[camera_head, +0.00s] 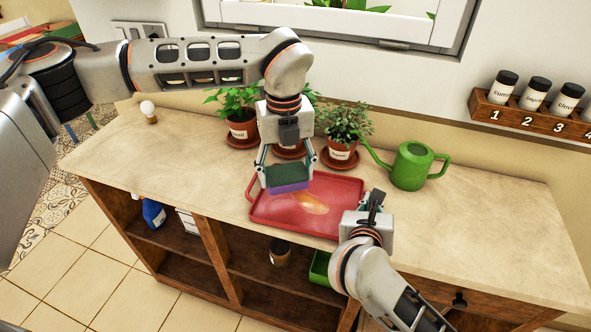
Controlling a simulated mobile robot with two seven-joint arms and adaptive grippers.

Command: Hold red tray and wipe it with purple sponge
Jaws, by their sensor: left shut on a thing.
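The red tray (343,190) lies on the counter, with an orange-tan stain on its middle. My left gripper (287,176) points down over the tray's back left part and is shut on the purple sponge (290,188), which has a dark green top layer. The sponge's purple side faces down to the tray; I cannot tell whether it touches. My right gripper (371,204) is at the tray's right end. Its fingers are mostly hidden by its own body, so its grip on the tray edge cannot be made out.
Potted herbs (240,128) stand behind the tray along the wall. A green watering can (411,166) stands close to the tray's back right. A small white-topped item (148,110) is at the far left. The counter's left part and right end are clear.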

